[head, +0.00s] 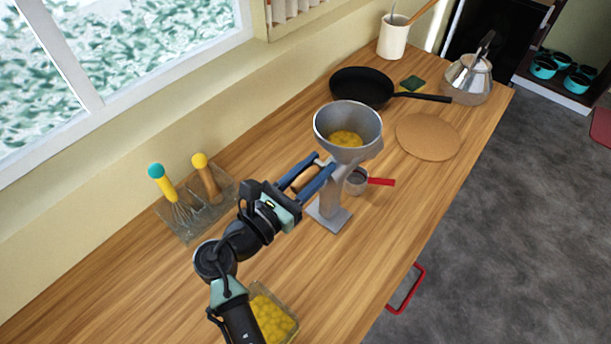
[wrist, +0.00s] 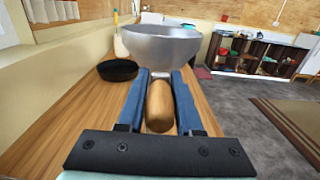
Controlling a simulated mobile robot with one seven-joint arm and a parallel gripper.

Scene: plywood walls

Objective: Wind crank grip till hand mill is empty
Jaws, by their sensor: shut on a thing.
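The grey hand mill (head: 333,190) stands upright on the wooden counter, its funnel-shaped hopper (head: 335,118) at the top. Yellow food (head: 346,138) lies in the bottom of the hopper. In the wrist view the hopper (wrist: 162,45) is seen from the side, so its contents are hidden. My gripper (head: 322,168) reaches in from the left, its blue fingers on either side of the crank grip. In the wrist view the wooden crank grip (wrist: 160,105) lies between the fingers, and my gripper (wrist: 160,90) is shut on it. The crank arm is mostly hidden.
A small pot with a red handle (head: 380,182) sits close behind the mill. A black frying pan (head: 362,88), a round board (head: 427,136) and a kettle (head: 466,82) are farther back. A tray with utensils (head: 188,222) and a container of yellow pieces (head: 275,318) are nearer my arm.

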